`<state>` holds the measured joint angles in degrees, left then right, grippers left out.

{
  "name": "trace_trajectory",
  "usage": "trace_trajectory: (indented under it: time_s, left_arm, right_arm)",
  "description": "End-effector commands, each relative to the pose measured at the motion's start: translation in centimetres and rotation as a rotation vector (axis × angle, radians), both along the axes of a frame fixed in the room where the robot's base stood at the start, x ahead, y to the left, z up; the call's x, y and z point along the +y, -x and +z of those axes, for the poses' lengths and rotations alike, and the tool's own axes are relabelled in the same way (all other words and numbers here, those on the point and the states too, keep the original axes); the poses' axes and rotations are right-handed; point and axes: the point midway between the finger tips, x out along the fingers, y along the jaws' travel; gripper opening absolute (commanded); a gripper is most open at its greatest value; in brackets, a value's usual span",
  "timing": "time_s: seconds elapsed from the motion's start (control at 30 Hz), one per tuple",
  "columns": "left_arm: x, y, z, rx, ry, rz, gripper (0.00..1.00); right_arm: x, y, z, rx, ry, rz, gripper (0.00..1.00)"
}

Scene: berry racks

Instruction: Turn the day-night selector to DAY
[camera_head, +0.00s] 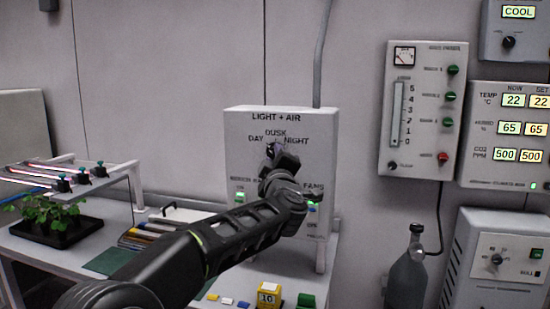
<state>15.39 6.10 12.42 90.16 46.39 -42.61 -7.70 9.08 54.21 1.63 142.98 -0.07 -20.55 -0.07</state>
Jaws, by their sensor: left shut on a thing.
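The LIGHT + AIR box (310,137) stands upright on the bench in the middle of the head view. Its selector markings read DAY at the left, DUSK at the top and NIGHT at the right. My left gripper (273,151) is at the selector, just below the word DUSK, shut on the knob. The gripper hides most of the knob, so I cannot tell which way its pointer faces. My left arm comes in from the lower left and covers the lower middle of the box face. My right gripper is not in view.
A plant tray (60,236) and a lamp rack (125,170) stand on the bench at left. A grey bottle (406,281) and wall panels (426,110) are at right.

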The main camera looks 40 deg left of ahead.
Motion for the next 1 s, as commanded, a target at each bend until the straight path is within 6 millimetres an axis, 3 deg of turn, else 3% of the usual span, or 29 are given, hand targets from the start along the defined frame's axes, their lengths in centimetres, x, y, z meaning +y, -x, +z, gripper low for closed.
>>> trace_trajectory:
  time_s: [0.3,0.67,1.0]
  left_arm:
    - [0.0,0.0,0.0,0.0,0.0,0.001,0.5]
    - [-0.5,0.5,-0.2,0.0,-0.001,0.0,0.5]
    - [-3.7,4.5,-1.1,-0.001,-0.001,-0.001,0.5]
  right_arm:
    - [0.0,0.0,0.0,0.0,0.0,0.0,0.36]
    - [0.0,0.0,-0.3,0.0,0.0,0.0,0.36]
    - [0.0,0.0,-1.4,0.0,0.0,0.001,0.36]
